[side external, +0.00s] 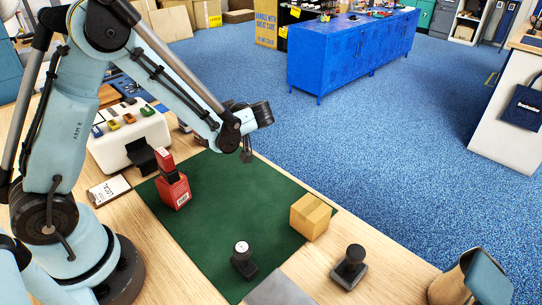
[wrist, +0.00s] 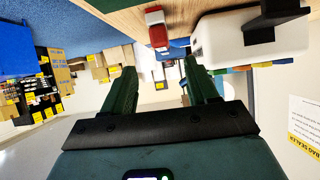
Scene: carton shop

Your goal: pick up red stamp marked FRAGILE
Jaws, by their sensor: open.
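A red block-shaped thing (side external: 174,190) with a black middle, a red top and a white label stands upright on the green mat (side external: 225,190) in the side external view. Its lettering is too small to read, so I cannot tell whether it is the stamp marked FRAGILE. A red and white thing (wrist: 157,30), which looks like the same one, shows at the top of the wrist view. My gripper (side external: 246,153) is in the air, to the right of the red thing and apart from it. In the wrist view my gripper (wrist: 160,68) has its green fingers wide apart, with nothing between them.
Black stamps (side external: 243,261) (side external: 350,266) stand at the front, and a cardboard box (side external: 310,215) sits at the mat's right edge. A white machine (side external: 130,140) stands behind the red thing, with a clipboard (side external: 109,190) to its left. The mat's middle is clear.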

